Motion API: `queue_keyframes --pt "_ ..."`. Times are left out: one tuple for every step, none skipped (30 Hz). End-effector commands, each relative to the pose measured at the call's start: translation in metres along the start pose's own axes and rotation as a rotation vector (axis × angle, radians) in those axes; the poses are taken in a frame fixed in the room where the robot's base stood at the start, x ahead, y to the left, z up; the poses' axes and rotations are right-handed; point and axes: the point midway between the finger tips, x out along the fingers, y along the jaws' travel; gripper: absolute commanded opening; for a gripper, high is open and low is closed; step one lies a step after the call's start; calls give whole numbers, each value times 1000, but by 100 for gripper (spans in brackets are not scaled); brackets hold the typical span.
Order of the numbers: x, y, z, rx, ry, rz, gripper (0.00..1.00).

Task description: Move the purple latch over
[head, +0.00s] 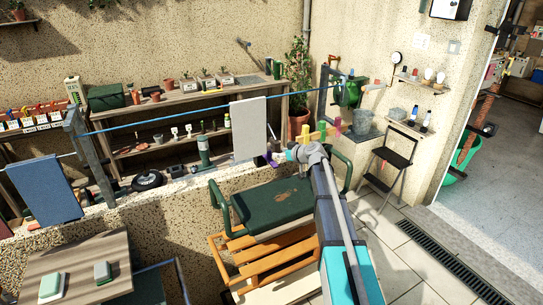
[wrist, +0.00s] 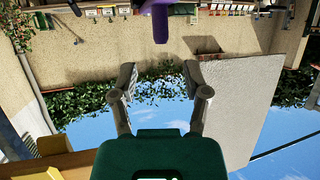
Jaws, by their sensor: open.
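The purple latch (wrist: 160,22) shows at the top of the wrist view as a rounded stub pointing down in the picture. In the head view a small purple part (head: 271,159) shows just left of my gripper (head: 281,156), partly hidden there. My gripper (wrist: 159,72) is open in the wrist view, with nothing between its fingers. The latch is beyond the fingertips and roughly centred between them, with a visible gap in the picture. I cannot tell the depth of that gap.
A green-topped bench (head: 270,203) stands below my arm. A grey cloth (head: 249,128) hangs on a blue line left of the gripper. Shelves with pots line the back wall.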

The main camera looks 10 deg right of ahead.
Motion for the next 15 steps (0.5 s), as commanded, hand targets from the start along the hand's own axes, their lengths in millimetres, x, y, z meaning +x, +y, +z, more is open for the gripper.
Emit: queue_keyframes --pt "12 2 2 -1 0 -1 61" --pt "16 2 2 -1 0 0 61" --pt "23 2 2 -1 0 0 61" --pt "28 2 2 -1 0 0 61" --pt "32 2 2 0 0 0 61" --pt "38 2 2 0 -1 0 61" --pt "42 2 2 0 -1 0 61" --pt "46 2 2 0 -1 0 61" --pt "52 2 2 0 -1 0 61" --pt "55 2 2 -1 -1 0 61" --pt "59 2 2 -1 0 0 61" --pt "63 2 2 -1 0 1 61" --pt "66 2 2 0 0 1 61" --pt "68 2 1 0 0 1 61" --pt "71 2 1 0 0 1 61"
